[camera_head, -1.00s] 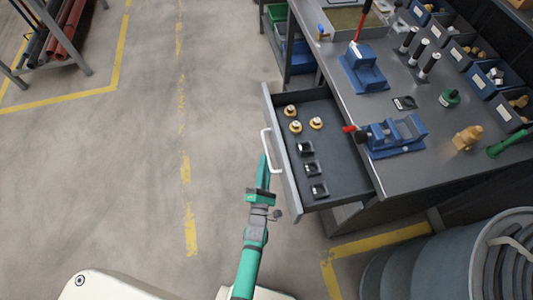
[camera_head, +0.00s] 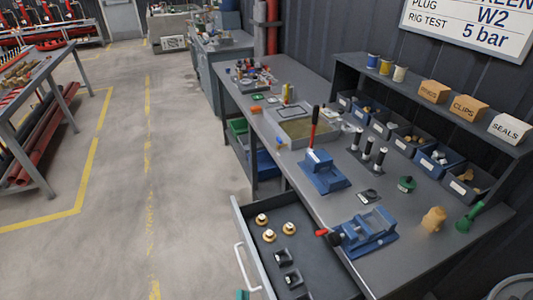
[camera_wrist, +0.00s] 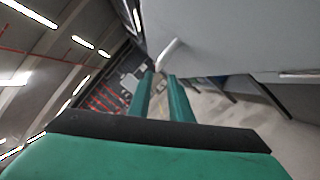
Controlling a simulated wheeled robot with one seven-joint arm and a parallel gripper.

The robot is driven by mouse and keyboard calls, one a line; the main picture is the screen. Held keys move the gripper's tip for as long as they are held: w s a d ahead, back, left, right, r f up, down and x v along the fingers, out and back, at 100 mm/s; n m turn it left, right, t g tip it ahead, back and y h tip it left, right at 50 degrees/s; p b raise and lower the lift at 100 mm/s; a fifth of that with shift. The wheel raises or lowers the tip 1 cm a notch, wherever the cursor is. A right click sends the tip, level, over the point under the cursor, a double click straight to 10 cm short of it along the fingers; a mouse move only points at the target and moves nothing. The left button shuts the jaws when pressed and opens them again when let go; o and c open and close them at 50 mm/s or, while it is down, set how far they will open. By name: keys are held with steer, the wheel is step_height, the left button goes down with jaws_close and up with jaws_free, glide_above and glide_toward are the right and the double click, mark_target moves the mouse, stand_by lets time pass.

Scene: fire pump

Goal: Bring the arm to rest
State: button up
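My gripper (camera_wrist: 160,76) shows in the wrist view as two green fingers with a gap between them, and nothing is held in the gap. The pale drawer handle (camera_wrist: 168,54) appears just beyond the fingertips; I cannot tell how far off it is. In the head view only a small green piece of my gripper (camera_head: 242,295) shows at the bottom edge, beside the handle (camera_head: 245,268) of the open drawer (camera_head: 252,232). The rest of my arm is out of the head view.
The drawer stands out from the grey bench (camera_head: 410,222) and holds brass-coloured round parts and black square parts. A blue vise (camera_head: 365,238) and a blue fixture with a red lever (camera_head: 323,172) stand on the bench. The floor (camera_head: 110,240) to the left is clear.

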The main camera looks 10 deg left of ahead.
steer(key=s+d+r+m+g+h, duration=0.1)
steer(key=s+d+r+m, duration=0.3)
steer(key=s+m, duration=0.4)
steer(key=s+d+r+m+g+h, duration=0.1)
steer(key=s+d+r+m+g, duration=0.1)
steer(key=s+d+r+m, duration=0.2)
steer(key=s+d+r+m+g+h, duration=0.1)
steer(key=s+d+r+m, duration=0.3)
steer(key=s+r+m, duration=0.3)
steer(key=s+m, duration=0.5)
steer(key=m, duration=0.2)
steer(key=shift+s+d+r+g, duration=0.25)
steer(key=shift+s+r+g, duration=0.15)
